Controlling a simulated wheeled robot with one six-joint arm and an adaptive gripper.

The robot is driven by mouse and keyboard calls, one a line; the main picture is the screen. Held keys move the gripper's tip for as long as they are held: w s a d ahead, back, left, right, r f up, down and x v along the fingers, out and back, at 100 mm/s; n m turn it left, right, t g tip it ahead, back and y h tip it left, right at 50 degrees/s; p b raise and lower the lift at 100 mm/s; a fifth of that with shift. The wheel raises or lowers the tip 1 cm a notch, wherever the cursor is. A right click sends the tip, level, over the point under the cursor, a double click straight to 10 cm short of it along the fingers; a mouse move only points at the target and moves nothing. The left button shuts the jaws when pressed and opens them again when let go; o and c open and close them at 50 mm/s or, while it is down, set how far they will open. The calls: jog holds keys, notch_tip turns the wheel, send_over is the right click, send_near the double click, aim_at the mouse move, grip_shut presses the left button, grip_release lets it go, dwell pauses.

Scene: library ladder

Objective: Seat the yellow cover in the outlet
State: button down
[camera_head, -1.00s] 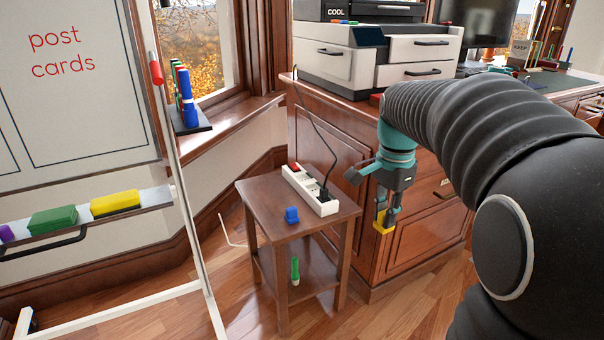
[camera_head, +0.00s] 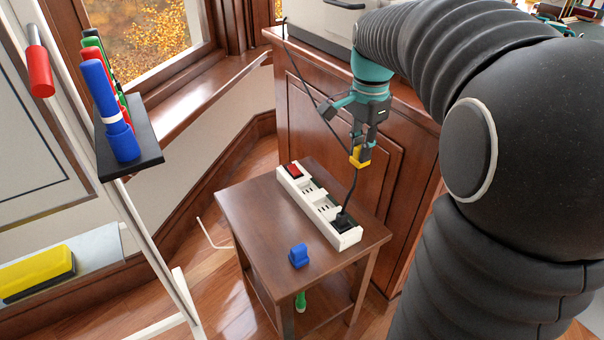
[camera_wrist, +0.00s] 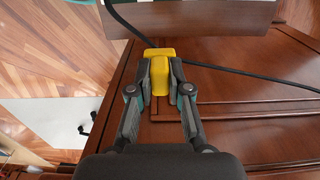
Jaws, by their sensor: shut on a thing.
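The yellow cover (camera_head: 361,156) is held between the fingers of my gripper (camera_head: 360,146), above and behind the back right part of the small table. It also shows in the wrist view (camera_wrist: 159,72), gripped by both fingertips. The white outlet strip (camera_head: 318,207) lies on the small table. It has a red switch (camera_head: 293,171) at its far end and a black plug (camera_head: 343,221) at its near end, with sockets between them. The cover is apart from the strip. A blue cover (camera_head: 298,255) sits on the table in front of the strip.
The plug's black cord (camera_head: 318,103) rises past my gripper toward the cabinet (camera_head: 352,120) behind the table. A board stand (camera_head: 150,235) with a marker holder (camera_head: 140,155) stands at the left. The table's left part is clear.

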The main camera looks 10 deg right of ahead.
jog(key=w+a+f, duration=0.1)
jog(key=a+f, duration=0.1)
jog(key=a, duration=0.1)
jog(key=w+a+f, duration=0.2)
jog(key=a, duration=0.1)
jog(key=w+a+f+b, duration=0.1)
jog(key=w+a+f, duration=0.1)
jog(key=a+f, duration=0.1)
jog(key=shift+w+a, duration=0.2)
jog(key=shift+a, duration=0.15)
jog(key=shift+f+b, duration=0.45)
jog(key=shift+f, duration=1.45)
jog(key=shift+f, duration=0.2)
jog(key=c, duration=1.1)
grip_release()
